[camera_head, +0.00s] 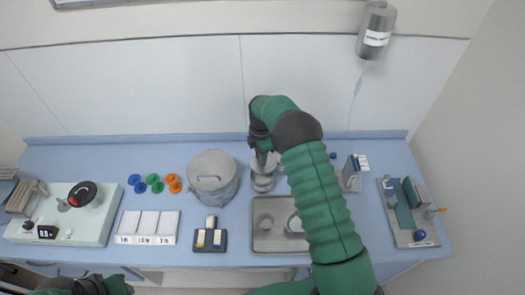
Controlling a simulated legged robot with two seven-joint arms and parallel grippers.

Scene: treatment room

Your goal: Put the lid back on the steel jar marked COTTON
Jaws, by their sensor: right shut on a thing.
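A small steel jar (262,183) stands on the blue counter, right of a larger steel drum (212,180). I cannot read a COTTON marking on either at this size. My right gripper (263,155) points down directly over the small jar. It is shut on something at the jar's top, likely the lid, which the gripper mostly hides. I cannot tell whether the lid is seated on the rim or just above it. My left gripper (112,287) shows only in part at the bottom left edge, away from the jars, and its fingers are unclear.
A steel tray (262,245) holds a round steel item, partly behind my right arm. Coloured knobbed pieces (154,182), white bins (146,225) and a dark holder (210,239) stand left. A rack (408,215) stands right. A bottle (376,28) hangs on the wall.

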